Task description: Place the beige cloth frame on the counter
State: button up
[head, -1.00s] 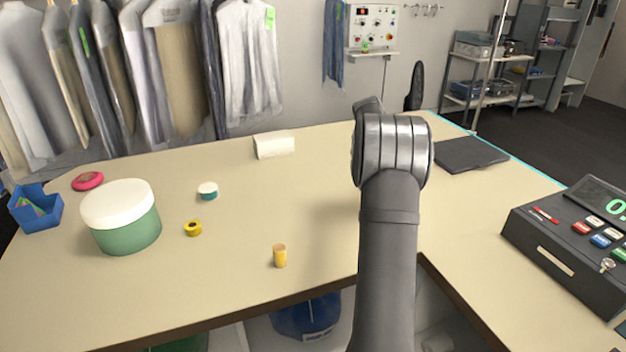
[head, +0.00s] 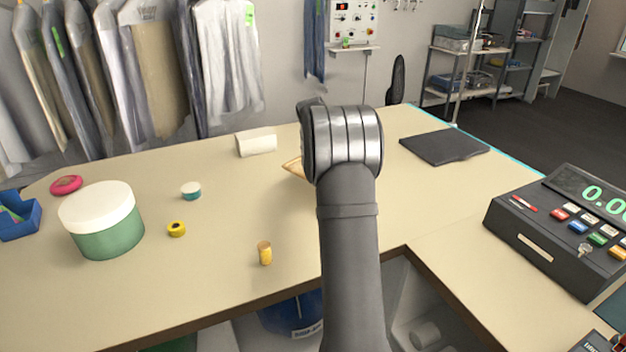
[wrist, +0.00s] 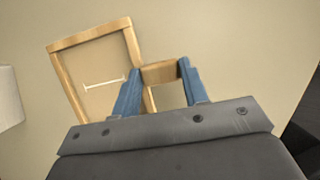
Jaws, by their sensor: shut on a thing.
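The beige cloth frame (wrist: 100,65) has a light wooden border, and a pale line crosses its cloth. In the wrist view, the two blue fingers of my gripper (wrist: 160,70) are shut on a short wooden part at its side. In the head view, only a corner of the frame (head: 293,167) shows to the left of my arm; the arm hides the rest and my gripper. The counter (head: 180,285) is beige and lies beneath the frame. I cannot tell whether the frame touches it.
A white folded item (head: 256,142) lies left of the frame. A black mat (head: 445,147) and a cash register (head: 560,235) are to the right. A green tub (head: 103,225), yellow tape (head: 176,229) and a yellow-orange cylinder (head: 264,253) stand left.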

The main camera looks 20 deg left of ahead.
jog(key=a+f, duration=0.2)
jog(key=a, duration=0.1)
jog(key=a+f, duration=0.1)
jog(key=shift+w+a, duration=0.3)
jog(key=shift+a, duration=0.1)
jog(key=shift+f, duration=1.95)
jog(key=shift+f, duration=0.1)
jog(key=o, duration=1.1)
jog(key=shift+o, duration=0.6)
jog(key=v, duration=1.2)
